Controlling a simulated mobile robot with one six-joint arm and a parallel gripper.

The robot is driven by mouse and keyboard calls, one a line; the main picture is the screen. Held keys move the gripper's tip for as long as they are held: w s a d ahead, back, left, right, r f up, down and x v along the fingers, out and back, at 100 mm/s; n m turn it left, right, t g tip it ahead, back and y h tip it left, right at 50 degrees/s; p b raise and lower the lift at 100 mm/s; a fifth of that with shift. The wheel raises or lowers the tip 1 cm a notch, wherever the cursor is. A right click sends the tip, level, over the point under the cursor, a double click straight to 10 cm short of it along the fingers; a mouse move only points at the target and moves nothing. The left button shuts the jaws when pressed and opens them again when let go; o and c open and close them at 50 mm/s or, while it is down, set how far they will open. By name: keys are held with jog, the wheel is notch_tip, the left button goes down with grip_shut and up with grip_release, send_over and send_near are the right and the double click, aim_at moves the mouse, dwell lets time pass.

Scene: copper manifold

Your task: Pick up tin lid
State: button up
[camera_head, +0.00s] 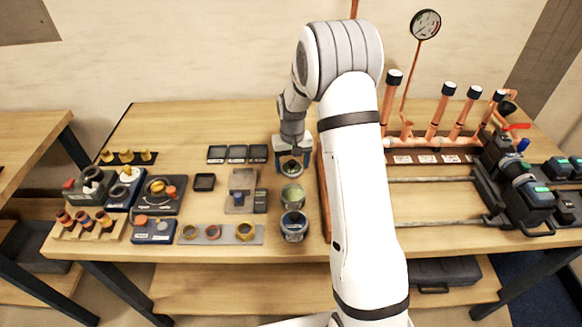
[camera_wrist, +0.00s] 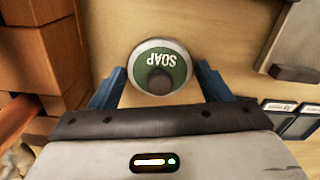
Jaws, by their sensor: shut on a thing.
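The tin lid (camera_wrist: 160,53) is a round disc with a pale rim, a green face marked SOAP and a dark knob in its middle. My gripper (camera_wrist: 162,82) has its two blue fingers on either side of the lid and is shut on it. In the head view my gripper (camera_head: 291,158) points down over the table, with a dark round shape at its tips. A tin (camera_head: 292,195) with a greenish top stands just in front of it. The lid's height above the table is hard to tell.
A second tin (camera_head: 293,229) stands nearer the front edge. Small dark trays (camera_head: 237,154) lie left of my gripper. A copper pipe manifold (camera_head: 430,142) stands at the right, with a clamp tool (camera_head: 515,180) beyond. A grey strip with rings (camera_head: 215,235) lies front left.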

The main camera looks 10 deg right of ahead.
aim_at(292, 164)
jog(key=shift+c, duration=1.2)
jog(key=r, duration=0.3)
jog(key=r+b, duration=0.1)
jog(key=r, duration=0.2)
jog(key=s+r, duration=0.1)
jog(key=r, duration=0.3)
jog(key=shift+a+b, duration=0.15)
jog(key=shift+b, duration=0.25)
jog(key=s+a+r, duration=0.2)
jog(key=s, duration=0.9)
jog(key=shift+s+a+f+b, duration=0.1)
jog(key=shift+f+b, duration=1.8)
jog(key=shift+f, duration=1.5)
jog(key=shift+f, duration=0.2)
